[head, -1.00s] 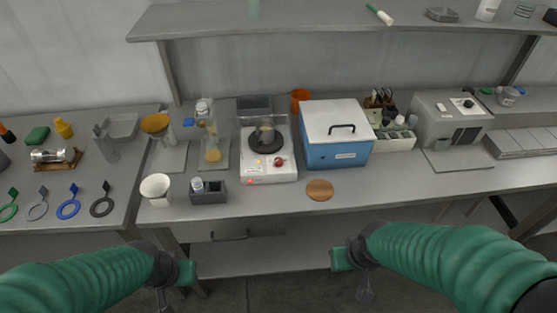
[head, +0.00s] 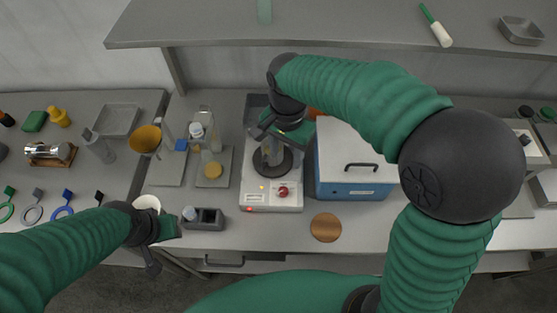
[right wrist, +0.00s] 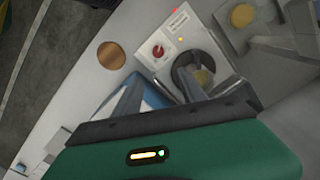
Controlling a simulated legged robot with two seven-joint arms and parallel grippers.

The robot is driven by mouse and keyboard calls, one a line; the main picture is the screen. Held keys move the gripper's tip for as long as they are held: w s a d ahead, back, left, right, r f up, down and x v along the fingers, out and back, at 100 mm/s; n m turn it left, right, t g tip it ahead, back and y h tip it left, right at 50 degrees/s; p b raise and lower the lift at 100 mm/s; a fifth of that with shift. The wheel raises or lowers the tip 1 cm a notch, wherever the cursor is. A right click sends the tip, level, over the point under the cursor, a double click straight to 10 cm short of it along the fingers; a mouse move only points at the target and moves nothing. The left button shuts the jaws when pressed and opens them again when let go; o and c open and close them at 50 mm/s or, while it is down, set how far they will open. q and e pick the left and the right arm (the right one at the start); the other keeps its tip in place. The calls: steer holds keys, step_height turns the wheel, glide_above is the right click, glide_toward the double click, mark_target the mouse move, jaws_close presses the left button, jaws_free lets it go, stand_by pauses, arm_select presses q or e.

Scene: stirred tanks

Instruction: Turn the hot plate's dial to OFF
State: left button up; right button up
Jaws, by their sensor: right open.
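The white hot plate (head: 265,200) stands on the bench with its red dial (head: 283,192) on the front face. The dial also shows in the right wrist view (right wrist: 158,51), with small lit lamps near it. A vessel with yellowish contents (right wrist: 202,77) sits on the black round heating top (right wrist: 185,66). My right gripper (head: 275,139) is over the back part of the hot plate, behind the dial. Its two fingers are apart in the right wrist view (right wrist: 158,88), with nothing between them. My left gripper (head: 163,230) hangs at the bench's front edge; its finger opening is unclear.
A blue box with a white lid (head: 350,188) stands close to the hot plate's right. A grey holder (head: 208,222) and glassware stand to its left. A brown disc (head: 325,228) lies in front on the bench. A shelf (head: 200,25) overhangs the back.

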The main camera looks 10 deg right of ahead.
glide_above(284, 190)
steer(key=a, duration=0.1)
step_height(284, 190, down, 7)
steer(key=f, duration=0.2)
steer(key=d+f, duration=0.1)
steer(key=f, duration=0.5)
steer(key=shift+w+d+f, duration=0.1)
steer(key=shift+w+d, duration=0.05)
steer(key=shift+w, duration=0.05)
steer(key=shift+s+d+f, duration=0.1)
steer(key=shift+s+f, duration=0.05)
steer(key=shift+f, duration=0.2)
steer(key=shift+s+f, duration=0.1)
steer(key=shift+f, duration=0.05)
steer(key=shift+a, duration=0.55)
steer(key=shift+c, duration=0.3)
steer(key=shift+a, duration=0.1)
steer(key=shift+c, duration=2.5)
arm_select(q)
steer(key=shift+s+a+r, duration=0.3)
steer(key=shift+s+a, duration=0.2)
steer(key=shift+s, duration=0.15)
arm_select(e)
steer(key=shift+d, duration=0.35)
jaws_close()
